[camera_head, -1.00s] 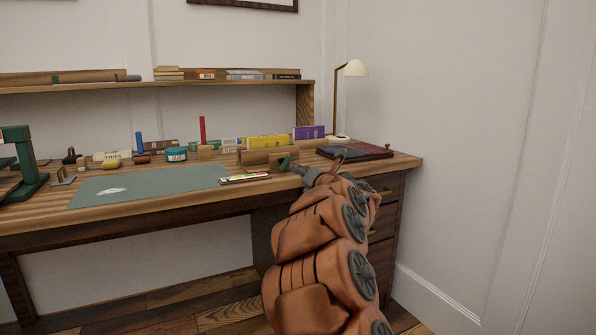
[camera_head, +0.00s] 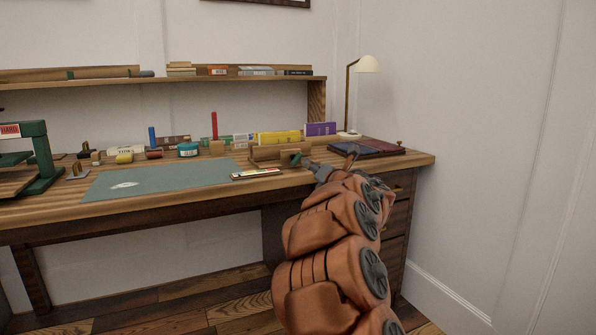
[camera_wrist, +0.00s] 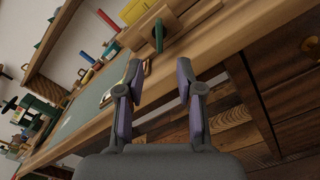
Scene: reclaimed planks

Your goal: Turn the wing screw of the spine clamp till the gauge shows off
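The wooden spine clamp (camera_head: 268,153) lies near the right part of the desk top. Its green wing screw (camera_head: 297,159) is at the end facing me. In the wrist view the wing screw (camera_wrist: 158,36) stands beyond my fingertips, against the clamp's wood (camera_wrist: 178,22). A flat strip with a pale face, probably the gauge (camera_head: 256,174), lies in front of the clamp; its reading is too small to tell. My gripper (camera_head: 317,169) is just right of the wing screw and apart from it. In the wrist view my gripper (camera_wrist: 160,82) is open, with nothing between its fingers.
A dark blue and red book (camera_head: 366,149) lies to the right on the desk, near the lamp (camera_head: 367,65). A green mat (camera_head: 155,180) is to the left. Jars, small tools and books stand behind. A green press (camera_head: 42,155) is at far left.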

